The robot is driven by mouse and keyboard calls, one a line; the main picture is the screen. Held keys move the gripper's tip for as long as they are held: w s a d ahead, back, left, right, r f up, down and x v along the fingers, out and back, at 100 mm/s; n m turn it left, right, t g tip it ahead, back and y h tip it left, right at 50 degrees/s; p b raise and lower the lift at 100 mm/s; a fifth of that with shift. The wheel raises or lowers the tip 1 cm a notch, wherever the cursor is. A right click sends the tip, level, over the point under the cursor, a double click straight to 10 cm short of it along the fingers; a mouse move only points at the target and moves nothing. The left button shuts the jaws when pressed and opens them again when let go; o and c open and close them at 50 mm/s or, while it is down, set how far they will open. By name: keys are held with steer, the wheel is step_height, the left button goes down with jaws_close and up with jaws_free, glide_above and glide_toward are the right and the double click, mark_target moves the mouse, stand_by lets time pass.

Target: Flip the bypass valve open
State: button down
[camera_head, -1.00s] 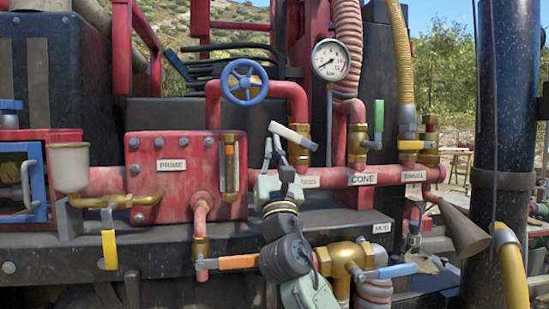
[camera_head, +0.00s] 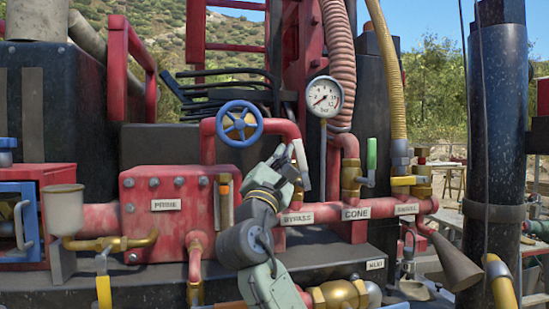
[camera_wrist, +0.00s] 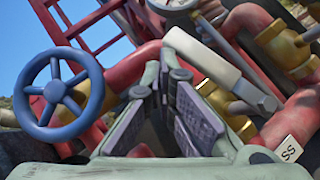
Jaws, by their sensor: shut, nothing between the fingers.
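The bypass valve's white lever handle (camera_head: 301,165) stands steep, nearly upright, above the BYPASS label (camera_head: 297,218). In the wrist view the white handle (camera_wrist: 208,62) slants down to the right, in front of the brass valve body (camera_wrist: 222,98). My gripper (camera_head: 282,153) is shut and empty, just left of the handle. In the wrist view my gripper's fingers (camera_wrist: 168,72) lie close along the handle's left side; I cannot tell whether they touch it. My gripper and arm hide most of the valve body in the head view.
A blue handwheel (camera_head: 240,124) is close on the left, with a pressure gauge (camera_head: 323,97) above right. The cone valve's green lever (camera_head: 371,153) stands upright to the right. The red manifold pipe (camera_head: 330,213) runs behind my gripper.

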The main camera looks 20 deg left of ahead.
steer(key=shift+w+d+r, duration=0.4)
steer(key=shift+d+r, duration=0.15)
steer(key=shift+d, duration=0.15)
steer(key=shift+p, duration=0.3)
